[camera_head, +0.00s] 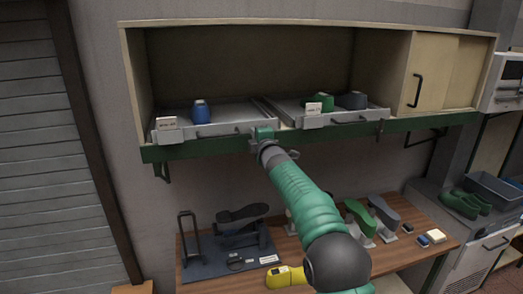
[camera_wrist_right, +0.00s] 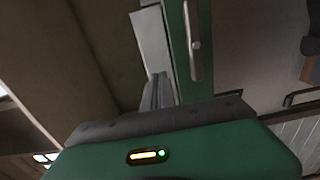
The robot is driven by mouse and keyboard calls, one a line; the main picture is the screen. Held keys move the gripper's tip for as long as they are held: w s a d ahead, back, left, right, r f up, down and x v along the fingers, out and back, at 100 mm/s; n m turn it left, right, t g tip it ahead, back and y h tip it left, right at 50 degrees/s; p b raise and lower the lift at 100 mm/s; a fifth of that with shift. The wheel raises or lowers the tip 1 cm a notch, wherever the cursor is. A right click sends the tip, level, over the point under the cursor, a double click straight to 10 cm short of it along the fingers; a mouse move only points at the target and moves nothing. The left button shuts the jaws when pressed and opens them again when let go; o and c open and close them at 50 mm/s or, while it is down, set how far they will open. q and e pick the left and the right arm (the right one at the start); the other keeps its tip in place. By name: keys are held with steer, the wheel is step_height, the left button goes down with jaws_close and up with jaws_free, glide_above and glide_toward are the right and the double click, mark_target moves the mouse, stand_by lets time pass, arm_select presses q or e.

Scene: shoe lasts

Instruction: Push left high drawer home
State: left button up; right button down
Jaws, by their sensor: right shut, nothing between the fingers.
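The left high drawer (camera_head: 225,129) is a shallow pale grey tray in the open wall cabinet, with a dark handle, a white label (camera_head: 167,124) and a blue shoe last (camera_head: 201,112) in it. Its front stands out at the cabinet's front edge; how far it is pulled out is hard to tell. My right gripper (camera_head: 261,133) is shut and empty at the right end of this drawer's front. Contact cannot be told. In the right wrist view its grey fingers (camera_wrist_right: 158,92) point at a pale panel beside a green strip. My left gripper is not in view.
A second drawer (camera_head: 345,117) with green and dark lasts sits close on the right. A green beam (camera_head: 420,122) runs under the cabinet, with a sliding door (camera_head: 432,72) at right. The wooden bench (camera_head: 325,250) below holds lasts, a dark stand and a yellow item.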

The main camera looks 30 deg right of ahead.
steer(key=b+v, duration=0.7)
steer(key=v, duration=0.5)
steer(key=shift+w, duration=0.15)
steer(key=s+a+f+m+g+y+b, duration=0.1)
steer(key=s+a+f+m+g+b, duration=0.15)
steer(key=f, duration=0.85)
steer(key=s+a+f+m+g+y+b, duration=0.1)
steer(key=s+a+f+m+g+b, duration=0.2)
steer(key=f, duration=0.8)
steer(key=s+a+f+m+g+b, duration=0.2)
steer(key=s+a+f, duration=0.2)
steer(key=f, duration=0.7)
steer(key=s+a+f+m+g+y+b, duration=0.1)
steer(key=s+a+f+m+g+b, duration=0.1)
steer(key=s+f, duration=1)
steer(key=s+a+f+m+g+y+b, duration=0.1)
steer(key=s+a+f+m+g, duration=0.4)
steer(key=s+f, duration=0.7)
steer(key=s+a+b, duration=0.1)
steer(key=a, duration=0.1)
steer(key=shift+s+a+m+b, duration=0.3)
steer(key=shift+a+m, duration=0.05)
steer(key=shift+a, duration=0.05)
